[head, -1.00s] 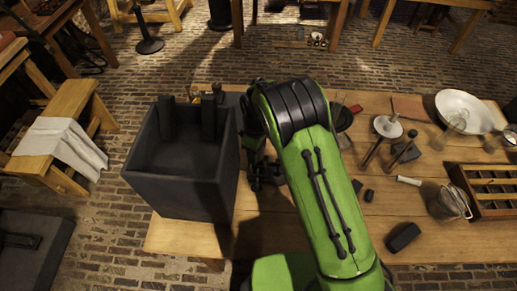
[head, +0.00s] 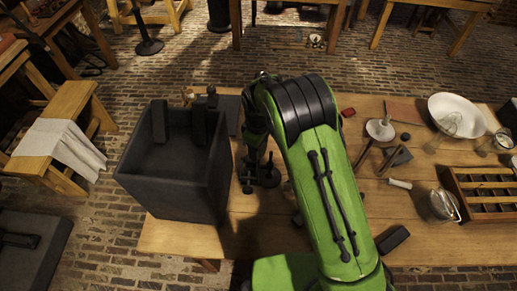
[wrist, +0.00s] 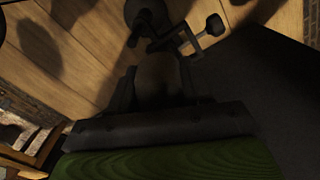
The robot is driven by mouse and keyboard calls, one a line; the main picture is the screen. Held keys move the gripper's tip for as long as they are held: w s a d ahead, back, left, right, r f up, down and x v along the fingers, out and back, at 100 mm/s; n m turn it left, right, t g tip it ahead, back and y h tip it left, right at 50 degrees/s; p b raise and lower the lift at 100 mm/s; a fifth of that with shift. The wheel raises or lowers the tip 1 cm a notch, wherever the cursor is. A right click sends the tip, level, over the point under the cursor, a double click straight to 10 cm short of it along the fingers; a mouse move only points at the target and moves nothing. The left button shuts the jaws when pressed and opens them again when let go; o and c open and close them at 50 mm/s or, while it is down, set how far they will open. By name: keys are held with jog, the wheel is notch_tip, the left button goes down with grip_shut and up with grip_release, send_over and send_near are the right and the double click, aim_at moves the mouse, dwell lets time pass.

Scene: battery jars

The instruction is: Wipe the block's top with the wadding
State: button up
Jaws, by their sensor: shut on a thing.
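In the wrist view my gripper (wrist: 160,88) is shut on a dull, dark rounded wad, which I take to be the wadding (wrist: 158,72). It is in deep shadow. In the head view my forearm hides most of the gripper, beside the right wall of the large black open jar (head: 170,185). Which thing is the block is not certain. A small black block (head: 392,240) lies near the table's front edge, apart from my gripper. A dark flat piece (head: 398,156) lies farther back. No contact between wad and block shows.
Dark clamp-like metal pieces (wrist: 190,38) stand close ahead of my gripper on the wooden table (head: 465,240). A white bowl (head: 457,112), a metal jug (head: 442,206) and a slotted wooden tray (head: 485,190) occupy the right side.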

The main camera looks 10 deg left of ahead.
jog(key=shift+d+r+p, duration=0.15)
jog(key=shift+r+p, duration=0.95)
jog(key=shift+r, duration=1)
jog(key=shift+f, duration=0.1)
